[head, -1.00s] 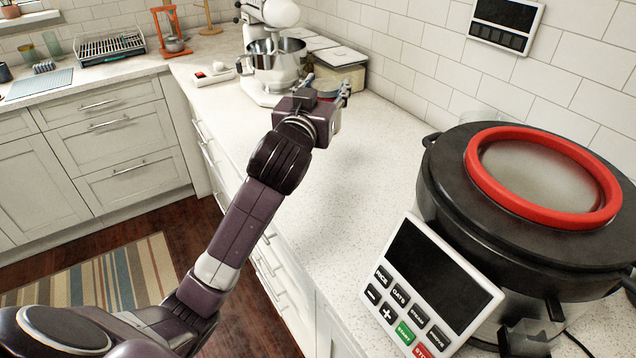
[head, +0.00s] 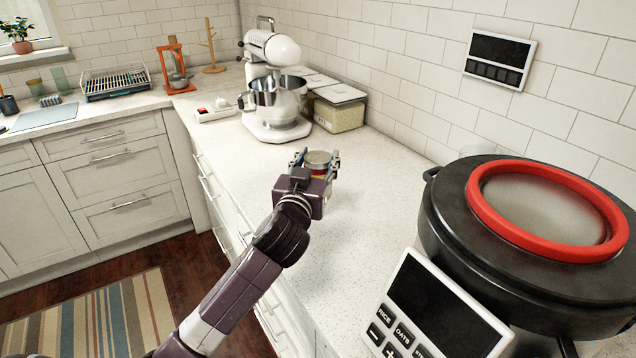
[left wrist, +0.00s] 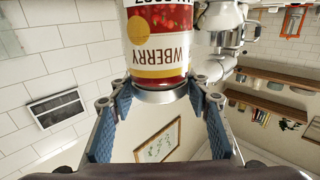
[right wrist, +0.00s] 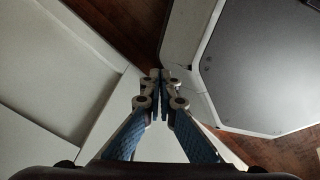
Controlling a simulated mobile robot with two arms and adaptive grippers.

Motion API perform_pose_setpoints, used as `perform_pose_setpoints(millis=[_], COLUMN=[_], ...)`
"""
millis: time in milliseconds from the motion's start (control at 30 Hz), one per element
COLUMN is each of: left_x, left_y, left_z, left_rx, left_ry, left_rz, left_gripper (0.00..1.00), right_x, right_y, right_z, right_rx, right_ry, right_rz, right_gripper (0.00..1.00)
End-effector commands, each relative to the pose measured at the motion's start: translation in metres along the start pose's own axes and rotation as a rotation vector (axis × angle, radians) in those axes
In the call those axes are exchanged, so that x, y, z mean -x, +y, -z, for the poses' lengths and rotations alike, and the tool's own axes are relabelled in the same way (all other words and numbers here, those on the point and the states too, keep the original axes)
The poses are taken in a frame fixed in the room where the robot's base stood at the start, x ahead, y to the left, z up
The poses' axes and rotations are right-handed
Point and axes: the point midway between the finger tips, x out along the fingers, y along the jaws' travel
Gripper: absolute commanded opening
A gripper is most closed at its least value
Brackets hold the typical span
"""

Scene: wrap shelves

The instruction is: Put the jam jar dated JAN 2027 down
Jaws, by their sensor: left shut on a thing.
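The jam jar (head: 318,160) has a pale metal lid and a red body. It is above the white counter, in front of the mixer. My left gripper (head: 314,164) is shut around it, one finger on each side. In the left wrist view the jar (left wrist: 158,38) appears upside down with part of "STRAWBERRY" readable; the date is cut off by the top edge. The left fingertips (left wrist: 160,92) sit beside its lid end. The jar's base is hidden in the head view, so I cannot tell if it touches the counter. My right gripper (right wrist: 163,88) is shut and empty, low near the cabinets.
A white stand mixer (head: 275,85) and lidded containers (head: 340,112) stand behind the jar. A big cooker with a red ring (head: 545,210) fills the right. The counter (head: 370,235) between them is clear. A tiled wall (head: 410,80) bounds the back.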

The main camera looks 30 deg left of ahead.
Motion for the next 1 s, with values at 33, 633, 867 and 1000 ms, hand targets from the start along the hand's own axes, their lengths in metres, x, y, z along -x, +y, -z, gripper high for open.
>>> perform_pose_setpoints(millis=[33,633,867,1000], left_x=[0.000,0.000,0.000,0.000], left_y=[0.000,0.001,0.001,0.001], left_z=[-0.005,-0.057,-0.059,-0.061], left_rx=[0.000,0.001,0.002,0.001], left_ry=[0.005,0.007,0.007,0.001], left_rz=[-0.001,-0.002,-0.002,-0.001], left_gripper=[0.00,0.00,0.00,0.56], right_x=[-0.001,-0.005,-0.007,-0.006], right_y=[0.000,-0.006,-0.006,-0.006], right_z=[0.000,0.001,0.001,0.001], right_rx=[0.000,-0.001,0.000,0.000], right_ry=[0.000,0.002,0.002,0.003], right_rz=[0.000,0.006,0.006,0.006], right_gripper=[0.00,0.00,0.00,0.00])
